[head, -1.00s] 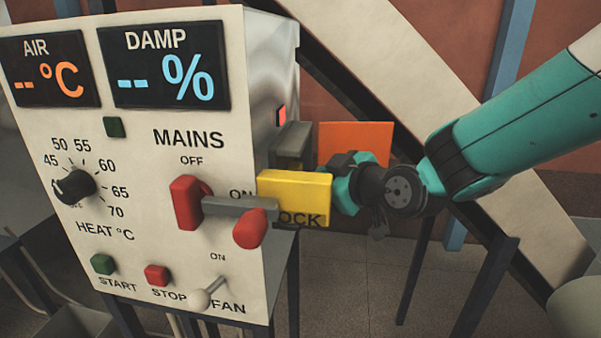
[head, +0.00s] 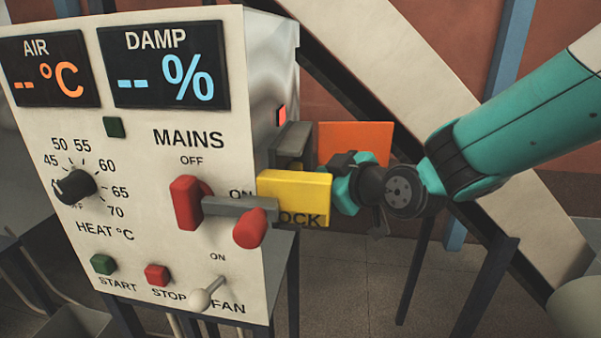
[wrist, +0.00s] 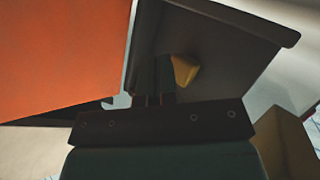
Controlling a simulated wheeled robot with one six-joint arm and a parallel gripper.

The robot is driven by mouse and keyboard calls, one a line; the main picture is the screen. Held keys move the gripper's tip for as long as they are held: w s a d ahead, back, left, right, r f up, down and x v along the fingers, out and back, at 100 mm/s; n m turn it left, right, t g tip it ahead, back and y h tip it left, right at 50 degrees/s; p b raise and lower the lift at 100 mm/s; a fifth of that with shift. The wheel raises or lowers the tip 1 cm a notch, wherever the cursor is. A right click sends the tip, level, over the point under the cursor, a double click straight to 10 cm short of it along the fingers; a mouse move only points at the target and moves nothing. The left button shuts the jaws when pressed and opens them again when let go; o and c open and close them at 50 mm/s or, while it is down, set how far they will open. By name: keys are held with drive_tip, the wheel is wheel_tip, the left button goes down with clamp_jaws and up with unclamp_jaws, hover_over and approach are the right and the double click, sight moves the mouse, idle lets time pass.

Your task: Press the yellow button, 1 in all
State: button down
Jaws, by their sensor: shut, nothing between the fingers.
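A small yellow piece, seemingly the yellow button (wrist: 184,70), shows in the wrist view under a grey hood (wrist: 225,35), just right of my fingertips. My gripper (wrist: 155,72) is shut and empty, its fingers reaching in under the hood. I cannot tell whether they touch the button. In the head view my gripper (head: 345,185) is at the right side of the control cabinet, and its fingertips are hidden behind the yellow lock block (head: 294,188). The button is hidden in the head view. The grey hood (head: 292,142) sticks out from the cabinet's side.
An orange panel (head: 356,143) stands behind my gripper; it also fills the left of the wrist view (wrist: 60,50). The cabinet front (head: 150,180) carries a red-ended mains lever (head: 250,228) close to the lock block. A pale slanted beam (head: 455,110) runs behind my arm.

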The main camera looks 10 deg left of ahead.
drive_tip(key=shift+a, duration=0.15)
drive_tip(key=shift+a, duration=0.3)
drive_tip(key=shift+a+b, duration=0.3)
drive_tip(key=shift+a, duration=0.25)
idle(0.8)
drive_tip(key=shift+d, duration=0.1)
drive_tip(key=shift+d+b, duration=0.7)
drive_tip(key=shift+d, duration=0.15)
drive_tip(key=d+b, duration=0.3)
drive_tip(key=d, duration=0.2)
drive_tip(key=shift+s, duration=0.1)
